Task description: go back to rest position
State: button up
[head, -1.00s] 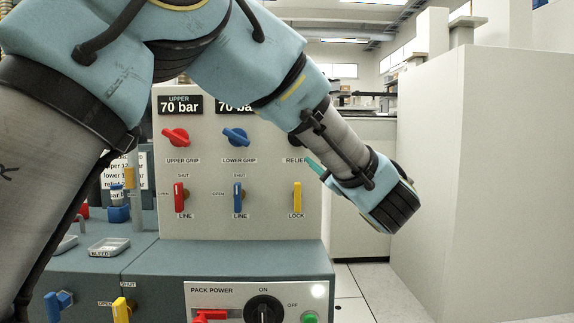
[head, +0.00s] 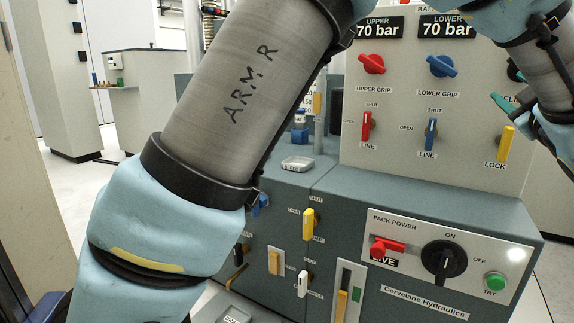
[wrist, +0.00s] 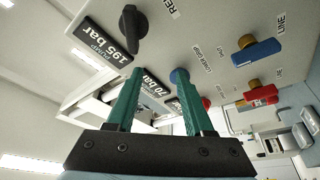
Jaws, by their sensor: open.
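My gripper (wrist: 158,105) shows in the wrist view with two green fingers apart and nothing between them. In the head view only part of it shows, a green fingertip (head: 499,103) at the right, in front of the panel near the relief knob (head: 514,70). My arm crosses the head view from lower left to upper right. In the wrist view the black relief knob (wrist: 132,28) is beyond the left finger, and the blue lower grip knob (wrist: 180,77) is behind the right finger. Whether a finger touches the panel cannot be told.
The upright panel (head: 400,180) carries the red upper grip knob (head: 372,63), line valves and yellow lock lever (head: 506,143). Below, the hydraulics cabinet (head: 350,220) has a red lever (head: 386,247) and black switch (head: 443,261). Open floor (head: 75,185) lies at the left.

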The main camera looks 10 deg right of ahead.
jog(key=w+a+f+m+g+h+p, duration=0.1)
jog(key=w+a+f+m+g, duration=0.2)
jog(key=w, duration=0.5)
jog(key=w+a+f+m+g, duration=0.1)
jog(key=w+a+f+m, duration=0.1)
jog(key=w+a, duration=0.35)
jog(key=w+a+f+m+g+y+p, duration=0.1)
jog(key=w+a+f+g, duration=0.1)
jog(key=w+a+f, duration=0.3)
jog(key=w+a+f+m+g+y, duration=0.1)
jog(key=w+a+f+g, duration=0.15)
jog(key=a, duration=0.45)
jog(key=s+a+f+g+y, duration=0.15)
jog(key=a+f, duration=0.25)
jog(key=a, duration=0.4)
jog(key=a+f+g+y, duration=0.2)
jog(key=a+f, duration=0.2)
jog(key=a, duration=0.5)
jog(key=s+a+f+g+y+p, duration=0.1)
jog(key=s+a+f+g+y, duration=0.15)
jog(key=s+a, duration=0.5)
jog(key=s+a+f+g+y+p, duration=0.1)
jog(key=s+a+f+g, duration=0.3)
jog(key=a, duration=0.6)
notch_tip(320, 180, up, 39)
jog(key=s+t+p, duration=0.1)
jog(key=p, duration=3.6)
jog(key=shift+a+p, duration=0.3)
jog(key=shift+s, duration=0.1)
